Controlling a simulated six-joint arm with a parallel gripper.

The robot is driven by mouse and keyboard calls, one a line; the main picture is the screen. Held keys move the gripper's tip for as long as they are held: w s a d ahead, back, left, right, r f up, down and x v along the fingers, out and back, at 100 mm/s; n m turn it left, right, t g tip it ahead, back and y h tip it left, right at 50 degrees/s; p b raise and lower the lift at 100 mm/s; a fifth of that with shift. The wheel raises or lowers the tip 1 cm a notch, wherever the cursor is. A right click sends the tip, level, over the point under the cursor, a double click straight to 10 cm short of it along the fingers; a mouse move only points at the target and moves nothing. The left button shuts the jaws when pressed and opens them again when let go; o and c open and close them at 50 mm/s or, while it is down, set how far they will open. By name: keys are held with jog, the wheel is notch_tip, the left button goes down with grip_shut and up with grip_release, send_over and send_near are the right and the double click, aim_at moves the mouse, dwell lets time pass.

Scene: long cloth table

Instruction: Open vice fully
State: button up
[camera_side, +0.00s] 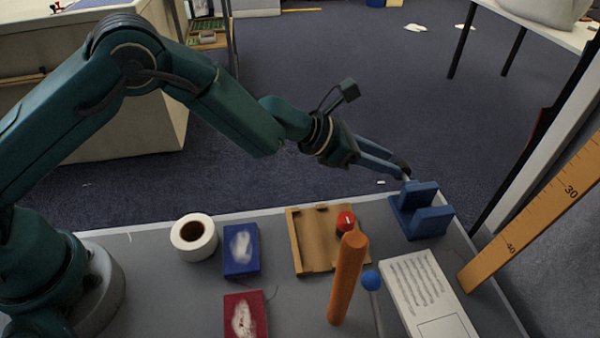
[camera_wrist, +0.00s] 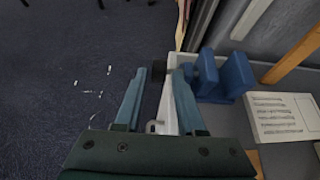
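The blue vice (camera_side: 422,222) stands at the far right of the table, with a visible gap between its two upright jaws. It also shows in the wrist view (camera_wrist: 237,75), right of my fingers. A dark knob (camera_wrist: 158,70), seemingly the vice's handle, lies on its side facing my gripper. My gripper (camera_side: 400,171) is beside the vice at its handle end, over the table's far edge. In the wrist view my gripper (camera_wrist: 160,80) has its fingers apart, with the dark knob appearing between the tips. I cannot tell whether either finger touches it.
A white printed box (camera_side: 425,290) lies close in front of the vice, and a wooden ruler (camera_side: 530,215) leans at the right. A wooden tray (camera_side: 312,258), red ball (camera_side: 345,221), orange cylinder (camera_side: 347,280) and blue ball (camera_side: 371,280) are left of the box. Tape roll (camera_side: 205,246) stands farther left.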

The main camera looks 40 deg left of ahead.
aim_at(404, 163)
notch_tip(404, 163, up, 5)
jog(key=shift+t+h, duration=0.6)
jog(key=shift+w+d+f, duration=0.5)
jog(key=shift+w+f, duration=0.05)
jog(key=shift+f, duration=0.7)
jog(key=shift+w+d+f, duration=0.5)
jog(key=shift+f, duration=0.75)
jog(key=shift+w+d+f, duration=0.5)
jog(key=shift+w+f, duration=0.05)
jog(key=shift+f, duration=0.7)
grip_shut()
